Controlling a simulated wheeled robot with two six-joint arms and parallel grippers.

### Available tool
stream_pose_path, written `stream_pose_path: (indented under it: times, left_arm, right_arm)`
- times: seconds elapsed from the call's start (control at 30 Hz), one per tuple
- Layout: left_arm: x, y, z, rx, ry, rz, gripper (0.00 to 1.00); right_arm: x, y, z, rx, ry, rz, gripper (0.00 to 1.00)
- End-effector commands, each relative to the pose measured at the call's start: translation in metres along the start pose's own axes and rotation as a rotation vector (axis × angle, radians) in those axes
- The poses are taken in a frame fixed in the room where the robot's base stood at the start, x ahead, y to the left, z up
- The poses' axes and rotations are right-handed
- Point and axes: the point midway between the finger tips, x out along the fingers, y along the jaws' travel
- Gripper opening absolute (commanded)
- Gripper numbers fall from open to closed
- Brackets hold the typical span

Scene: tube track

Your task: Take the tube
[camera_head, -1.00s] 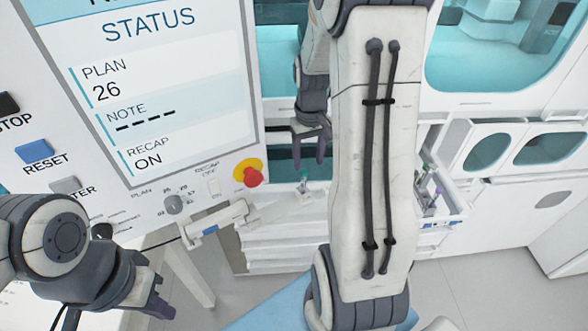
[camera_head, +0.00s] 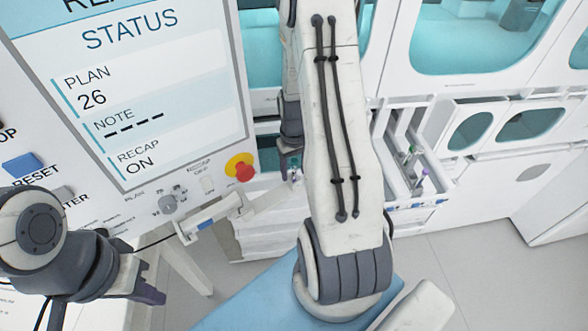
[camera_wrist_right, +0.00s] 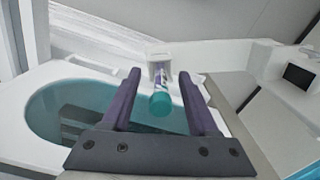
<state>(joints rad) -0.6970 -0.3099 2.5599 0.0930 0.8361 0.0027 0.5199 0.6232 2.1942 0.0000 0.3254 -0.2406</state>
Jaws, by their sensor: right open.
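In the right wrist view a tube with a teal cap (camera_wrist_right: 160,103) and a pale body with purple marks stands in a small white holder (camera_wrist_right: 158,58). My right gripper (camera_wrist_right: 160,76) is open, its two purple fingers on either side of the tube in the picture; I see no contact. In the head view a teal-capped tube (camera_head: 294,168) sits at the end of a white bracket, left of my right arm.
An open white drawer (camera_head: 432,196) at the right holds several tubes. A control panel with a status screen (camera_head: 130,90) and a red stop button (camera_head: 241,167) fills the left. A blue surface (camera_head: 250,305) lies below. Grey floor shows at the lower right.

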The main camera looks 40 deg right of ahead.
Motion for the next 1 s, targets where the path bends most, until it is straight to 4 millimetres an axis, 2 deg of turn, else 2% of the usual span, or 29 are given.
stream_pose_path:
  times: [0.27,0.43,0.8,1.0]
  left_arm:
    - [-0.001,0.0,0.0,0.0,0.0,0.0,0.0]
    - [-0.001,0.0,0.0,0.0,0.0,0.0,0.0]
    - [0.0,0.0,0.0,0.0,0.0,0.0,0.0]
    - [0.005,0.0,0.0,0.0,0.0,0.0,0.0]
  right_arm:
    - [0.004,-0.001,-0.001,-0.002,0.002,0.0,0.6]
    - [0.004,-0.001,-0.001,-0.002,0.002,0.0,0.0]
    - [0.003,-0.001,-0.001,-0.002,0.002,0.0,0.0]
    - [-0.009,-0.001,-0.002,-0.002,0.004,0.001,0.0]
